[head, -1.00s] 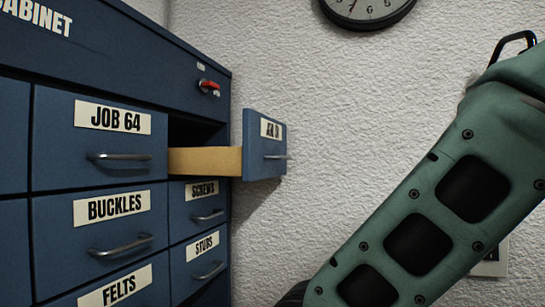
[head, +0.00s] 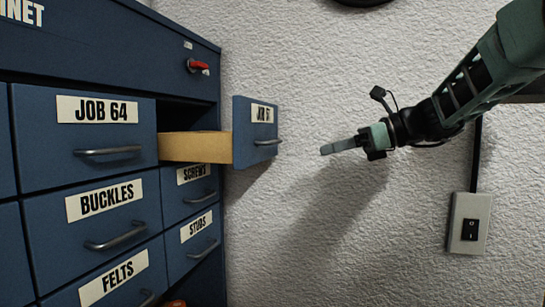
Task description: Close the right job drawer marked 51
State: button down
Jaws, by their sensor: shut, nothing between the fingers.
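The pulled-out drawer (head: 254,133) sticks out from the upper right of the blue cabinet. Its label starts with "JOB", but its number is too oblique to read surely. Its wooden side (head: 195,147) shows between the front and the cabinet, and its metal handle (head: 268,142) faces right. My gripper (head: 327,150) is shut and empty. In the picture it is to the right of the drawer front, at about handle height, pointing left with a visible gap between them.
The white wall (head: 330,230) lies behind, with a switch box (head: 469,223) at right.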

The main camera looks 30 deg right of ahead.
jog(key=p+x, duration=0.5)
jog(key=x, duration=0.8)
jog(key=shift+w+a+r, duration=0.3)
jog(key=shift+w+a, duration=0.05)
jog(key=shift+a, duration=0.05)
jog(key=w+a+b, duration=0.1)
jog(key=w+a, duration=1)
jog(key=shift+w+a, duration=0.25)
jog(key=shift+d, duration=0.1)
